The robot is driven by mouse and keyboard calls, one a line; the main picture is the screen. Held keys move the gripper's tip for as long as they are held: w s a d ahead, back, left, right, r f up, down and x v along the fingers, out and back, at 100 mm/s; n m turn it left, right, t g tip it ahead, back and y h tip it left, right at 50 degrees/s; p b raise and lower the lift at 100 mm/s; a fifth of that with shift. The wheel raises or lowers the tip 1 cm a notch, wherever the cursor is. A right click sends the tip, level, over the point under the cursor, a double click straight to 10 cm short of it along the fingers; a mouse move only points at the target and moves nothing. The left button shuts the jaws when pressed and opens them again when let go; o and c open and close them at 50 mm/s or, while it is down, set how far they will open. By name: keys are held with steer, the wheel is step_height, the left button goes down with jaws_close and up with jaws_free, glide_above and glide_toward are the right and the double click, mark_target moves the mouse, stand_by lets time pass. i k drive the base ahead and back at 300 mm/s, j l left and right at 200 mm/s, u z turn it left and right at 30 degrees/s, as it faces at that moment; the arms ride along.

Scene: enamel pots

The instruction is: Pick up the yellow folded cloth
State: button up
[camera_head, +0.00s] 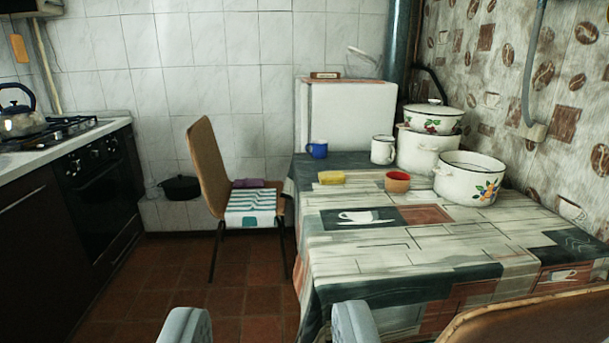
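The yellow folded cloth (331,177) lies flat as a small block near the far left edge of the table, in front of a blue mug. The table (350,250) has a patterned cover and stands at the right. My gripper (270,325) shows at the bottom of the view as two grey fingers set wide apart. It is open, with nothing visible between the fingers. The fingers are well short of the cloth and lower in the picture.
A blue mug (317,149), a white mug (382,150), a red-brown cup (397,182) and enamel pots (469,178) stand on the table. A chair (207,165) holds a striped cloth (250,205). Another chair back (530,320) is near at lower right.

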mark_target(325, 177)
steer(key=i+j, duration=1)
steer(key=j, duration=0.25)
steer(key=i+j+z, duration=0.1)
steer(key=i+j, duration=0.4)
steer(key=i+l, duration=0.15)
steer(key=i, duration=0.3)
steer(key=i+l, duration=0.1)
steer(key=i, duration=0.3)
steer(key=i+l, duration=0.15)
steer(key=i, duration=0.3)
